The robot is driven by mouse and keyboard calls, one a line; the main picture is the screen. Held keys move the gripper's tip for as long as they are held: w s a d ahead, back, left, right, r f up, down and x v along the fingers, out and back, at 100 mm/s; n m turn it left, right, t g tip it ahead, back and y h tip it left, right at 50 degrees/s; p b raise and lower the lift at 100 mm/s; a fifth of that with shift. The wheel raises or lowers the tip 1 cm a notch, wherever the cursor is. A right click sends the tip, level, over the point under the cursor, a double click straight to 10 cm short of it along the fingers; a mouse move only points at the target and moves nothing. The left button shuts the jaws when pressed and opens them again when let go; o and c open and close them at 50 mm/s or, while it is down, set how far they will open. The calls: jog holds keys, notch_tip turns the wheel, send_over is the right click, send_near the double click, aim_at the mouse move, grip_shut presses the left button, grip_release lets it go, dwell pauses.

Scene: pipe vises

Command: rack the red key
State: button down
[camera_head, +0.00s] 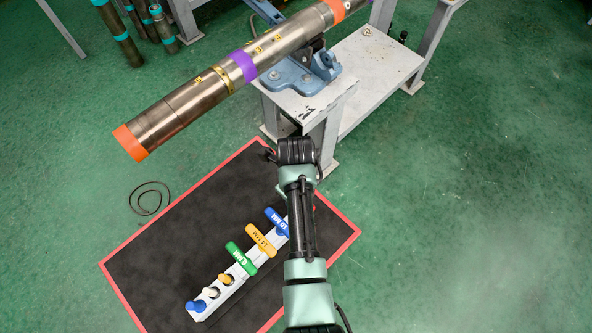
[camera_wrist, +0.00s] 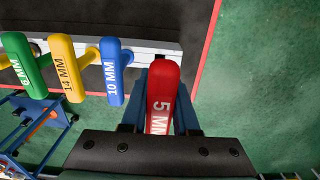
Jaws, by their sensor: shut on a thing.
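The red key, marked 5 MM (camera_wrist: 160,90), has its T-handle between the fingers of my gripper (camera_wrist: 158,112) in the wrist view. My gripper is shut on it. The handle is in front of the right end of the pale key rack (camera_wrist: 148,46); its shaft is hidden, so I cannot tell whether it is in a hole. In the head view the rack (camera_head: 207,308) lies diagonally on the mat, and my arm hides the red key and the gripper fingers. The blue 10 MM key (camera_wrist: 111,72), yellow-orange 14 MM key (camera_wrist: 64,68) and green key (camera_wrist: 23,64) stand in the rack, left of the red key.
The rack is on a black mat (camera_head: 170,235) with a red border. A long metal pipe (camera_head: 180,110) lies in a blue vise (camera_head: 300,75) on a grey stand (camera_head: 325,140) beyond the mat. A thin black loop (camera_head: 149,199) lies on the green floor. The floor at right is clear.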

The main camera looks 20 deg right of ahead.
jog(key=shift+f+b, duration=2.25)
jog(key=shift+f, duration=1)
dwell(2.0)
jog(key=c, duration=0.6)
grip_release()
notch_tip(320, 180, up, 13)
jog(key=shift+b, duration=0.5)
